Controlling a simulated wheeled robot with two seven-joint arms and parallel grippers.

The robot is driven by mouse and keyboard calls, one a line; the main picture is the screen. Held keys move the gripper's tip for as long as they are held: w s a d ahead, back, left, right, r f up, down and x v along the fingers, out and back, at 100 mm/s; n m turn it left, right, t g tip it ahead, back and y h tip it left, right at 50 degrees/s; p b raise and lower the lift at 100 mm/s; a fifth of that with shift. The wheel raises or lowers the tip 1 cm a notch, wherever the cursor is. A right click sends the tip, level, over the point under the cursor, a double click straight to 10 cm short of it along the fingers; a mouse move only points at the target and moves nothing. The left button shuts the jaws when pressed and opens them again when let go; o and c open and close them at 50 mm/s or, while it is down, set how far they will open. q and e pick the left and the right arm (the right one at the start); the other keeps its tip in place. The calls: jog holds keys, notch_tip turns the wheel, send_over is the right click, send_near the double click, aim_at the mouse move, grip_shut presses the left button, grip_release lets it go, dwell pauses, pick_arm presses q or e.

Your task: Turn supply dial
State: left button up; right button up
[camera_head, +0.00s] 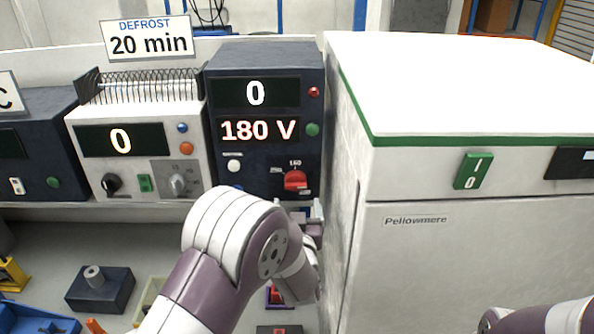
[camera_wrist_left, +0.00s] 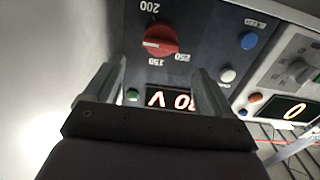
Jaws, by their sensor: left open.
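The supply dial (camera_head: 295,180) is a red knob low on the dark blue supply unit (camera_head: 222,168). Its displays read 0 and 180 V. In the left wrist view the dial (camera_wrist_left: 160,38) shows a pale pointer mark on its left side, with 200, 250 and 150 printed around it. My left gripper (camera_head: 312,212) is just below the dial in the head view, partly hidden by my own arm. In the left wrist view my left gripper (camera_wrist_left: 160,80) is open, with its two fingers apart and nothing between them. The dial lies beyond the fingertips, apart from them.
A white cabinet (camera_head: 450,270) with a green switch (camera_head: 473,171) stands close on the right. A white defrost unit (camera_head: 90,130) stands on the left, its display reading 0. A white button (camera_wrist_left: 227,75) and a blue button (camera_wrist_left: 249,40) are near the dial.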

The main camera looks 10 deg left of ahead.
aim_at(296, 186)
pick_arm(q)
jog(key=p+x, duration=0.2)
jog(key=x, duration=0.6)
jog(key=shift+w+a+f+p, duration=0.1)
jog(key=shift+w+a+p, duration=0.05)
jog(key=shift+w+p, duration=0.2)
jog(key=shift+w, duration=0.1)
jog(key=c, duration=1.1)
